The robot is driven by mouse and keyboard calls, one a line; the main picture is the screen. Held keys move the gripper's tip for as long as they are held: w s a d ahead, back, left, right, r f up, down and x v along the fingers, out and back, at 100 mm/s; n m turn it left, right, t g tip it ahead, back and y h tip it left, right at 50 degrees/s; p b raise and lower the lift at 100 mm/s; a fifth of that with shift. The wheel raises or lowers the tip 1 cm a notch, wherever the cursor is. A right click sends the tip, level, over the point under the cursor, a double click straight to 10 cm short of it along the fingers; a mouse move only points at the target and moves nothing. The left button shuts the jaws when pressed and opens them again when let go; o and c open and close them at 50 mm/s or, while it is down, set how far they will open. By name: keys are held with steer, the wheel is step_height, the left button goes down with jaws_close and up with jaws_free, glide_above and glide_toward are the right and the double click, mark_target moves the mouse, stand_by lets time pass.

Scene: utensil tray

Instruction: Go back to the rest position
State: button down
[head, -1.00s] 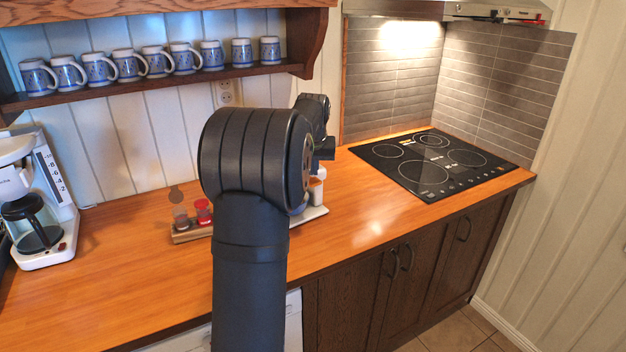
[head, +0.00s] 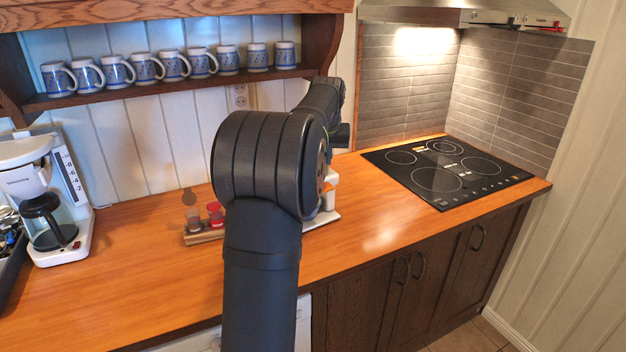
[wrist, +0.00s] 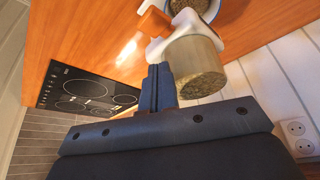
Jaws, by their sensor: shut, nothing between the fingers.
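My gripper (wrist: 158,90) shows in the wrist view with its dark fingers shut together and nothing between them. Just beyond the fingers, to the right, is a clear jar (wrist: 195,68) with greenish-brown contents, beside a white holder (wrist: 160,48). The fingers overlap the jar's edge in the picture; I cannot tell any contact. In the head view my dark arm fills the middle and hides part of the counter (head: 130,270). The fingertips are not clear there.
A black cooktop (head: 440,172) lies at the right of the counter. A small wooden rack (head: 205,234) with shakers stands left of my arm. A coffee maker (head: 40,190) and a dark tray (head: 12,270) are at the left. A shelf (head: 180,93) holds several mugs.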

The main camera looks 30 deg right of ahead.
steer(key=shift+f, duration=3.1)
steer(key=c, duration=1.3)
jaws_free()
steer(key=o, duration=0.4)
steer(key=shift+w+a, duration=0.15)
steer(key=shift+a, duration=0.2)
steer(key=o, duration=0.4)
steer(key=shift+a+f, duration=0.2)
steer(key=shift+f, duration=0.05)
steer(key=o, duration=0.3)
steer(key=shift+f+t, duration=0.3)
steer(key=shift+f, duration=0.05)
steer(key=shift+o, duration=1)
steer(key=a+f+t+h, duration=0.2)
steer(key=a+f, duration=0.1)
steer(key=f, duration=0.3)
steer(key=shift+s+a+t, duration=0.25)
steer(key=shift+s+t, duration=0.1)
steer(key=shift+t, duration=0.05)
steer(key=s+a+f+t+h, duration=0.1)
steer(key=s+a+t+h, duration=0.1)
steer(key=s+a+t, duration=0.45)
steer(key=shift+g, duration=0.95)
steer(key=x, duration=0.9)
steer(key=shift+w+a+f, duration=0.1)
steer(key=shift+a+f, duration=0.1)
steer(key=shift+a, duration=0.05)
